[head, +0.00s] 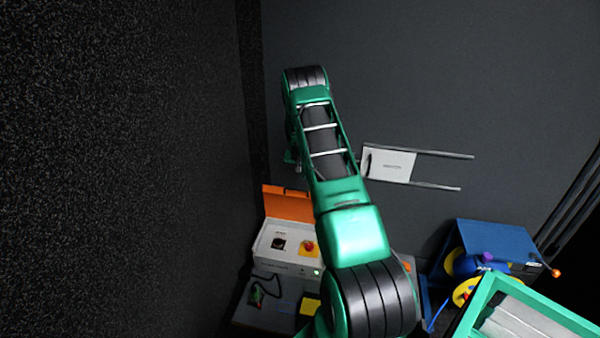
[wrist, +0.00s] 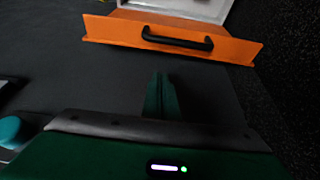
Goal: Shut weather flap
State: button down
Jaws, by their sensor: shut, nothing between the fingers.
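The orange weather flap (head: 287,204) stands raised at the back edge of a white box (head: 273,243), whose top shows uncovered. In the wrist view the flap (wrist: 225,47) spans the top of the picture, with a black bar handle (wrist: 177,41) on its face. My gripper (wrist: 161,76) is shut and empty. Its fingers point toward the flap, below the handle in the picture, and look apart from it. In the head view my arm hides part of the box's right side, and my fingers are not clear.
A red button on a yellow plate (head: 308,248) sits on the box. A blue case with cable reels (head: 495,240) and a green crate (head: 477,308) stand at the right. A white sheet (head: 390,165) is on the grey wall. A dark speckled wall (head: 120,160) fills the left.

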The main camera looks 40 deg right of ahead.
jog(key=shift+s+a+f, duration=0.45)
jog(key=shift+a+f, duration=0.2)
jog(key=shift+s+a+f, duration=0.4)
jog(key=shift+a+f, duration=0.25)
jog(key=shift+s, duration=0.1)
